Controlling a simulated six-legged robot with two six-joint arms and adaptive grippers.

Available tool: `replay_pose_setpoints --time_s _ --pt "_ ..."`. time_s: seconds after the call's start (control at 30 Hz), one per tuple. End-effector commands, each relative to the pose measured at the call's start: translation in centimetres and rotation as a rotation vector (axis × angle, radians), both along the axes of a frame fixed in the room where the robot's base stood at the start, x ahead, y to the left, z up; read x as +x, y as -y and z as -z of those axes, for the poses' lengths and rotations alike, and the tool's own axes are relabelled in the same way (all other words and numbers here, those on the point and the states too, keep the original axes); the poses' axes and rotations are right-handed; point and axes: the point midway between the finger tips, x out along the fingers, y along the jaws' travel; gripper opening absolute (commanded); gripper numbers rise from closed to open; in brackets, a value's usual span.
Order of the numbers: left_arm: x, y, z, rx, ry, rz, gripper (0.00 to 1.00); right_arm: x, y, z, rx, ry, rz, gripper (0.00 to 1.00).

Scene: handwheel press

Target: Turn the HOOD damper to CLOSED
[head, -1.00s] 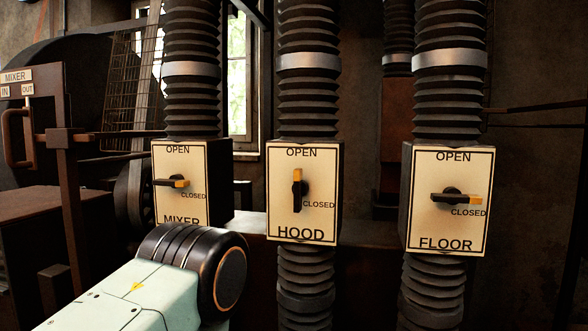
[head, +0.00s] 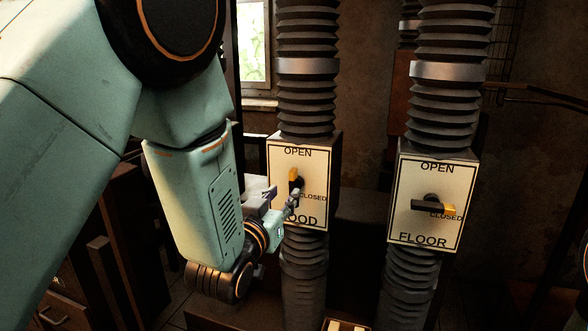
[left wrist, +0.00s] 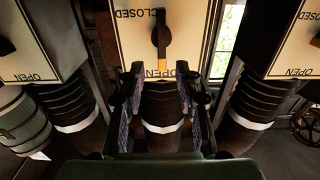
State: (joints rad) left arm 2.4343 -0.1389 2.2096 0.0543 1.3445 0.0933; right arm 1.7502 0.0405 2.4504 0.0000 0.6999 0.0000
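The HOOD damper box (head: 318,180) has a cream plate marked OPEN at the top and CLOSED at the right. Its dark lever (head: 294,177) stands upright, with its yellow tip up toward OPEN. In the left wrist view the plate (left wrist: 130,42) is upside down, and the lever (left wrist: 160,38) points down at OPEN. My left gripper (head: 284,201) is in front of the plate's lower left part, covering part of the word HOOD. In the left wrist view my left gripper (left wrist: 158,80) is open and empty, its fingers spread apart, with the lever beyond them. My right gripper is not in view.
The FLOOR damper box (head: 430,185) stands to the right, its lever (head: 436,207) level toward CLOSED. Ribbed ducts (head: 306,105) run above and below the boxes. My left arm covers the left side of the head view. A window (head: 253,45) is behind.

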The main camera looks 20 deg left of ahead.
Motion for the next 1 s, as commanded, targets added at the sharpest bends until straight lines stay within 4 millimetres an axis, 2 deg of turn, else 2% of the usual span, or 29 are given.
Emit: replay_pose_setpoints --time_s 0.6,1.0 --pt "7.0 0.3 0.0 0.000 0.002 -0.003 0.34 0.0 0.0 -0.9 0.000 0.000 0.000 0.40" --pt "7.6 0.4 0.1 0.000 0.001 -0.003 0.34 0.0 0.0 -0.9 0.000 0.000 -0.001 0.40"
